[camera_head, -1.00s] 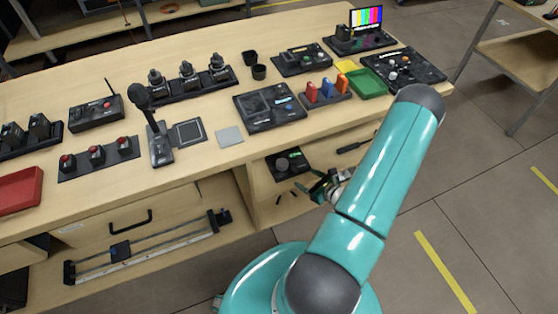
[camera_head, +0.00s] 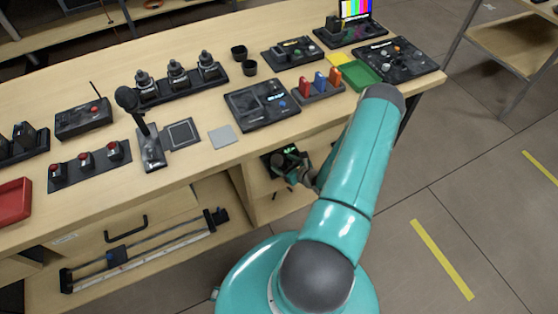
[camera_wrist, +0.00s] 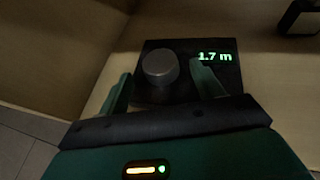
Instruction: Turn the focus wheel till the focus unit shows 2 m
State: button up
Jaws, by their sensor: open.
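The focus unit (camera_wrist: 190,84) is a dark flat box on the shelf below the tabletop. Its green display (camera_wrist: 214,57) reads 1.7 m in the wrist view. The focus wheel (camera_wrist: 160,66) is a round grey knob on the left part of the unit. My gripper (camera_wrist: 160,88) is open, with one finger to the left of the wheel and the other to its right, near the display. I see gaps between the fingers and the wheel; the wheel looks unheld. In the head view my gripper (camera_head: 296,170) covers much of the focus unit (camera_head: 276,154).
The shelf has side walls and the tabletop (camera_head: 210,160) above it. A dark object (camera_wrist: 298,18) lies at the far right in the wrist view. Several consoles, a microphone (camera_head: 140,125) and trays stand on the tabletop.

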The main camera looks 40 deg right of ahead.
aim_at(279, 161)
jog(key=x, duration=0.3)
jog(key=shift+w, duration=0.15)
jog(key=c, duration=1)
jog(key=shift+o, duration=0.2)
jog(key=shift+a+m+h, duration=0.1)
jog(key=shift+m+h, duration=0.3)
jog(key=shift+h, duration=0.1)
jog(key=o, duration=1)
jog(key=shift+c, duration=0.2)
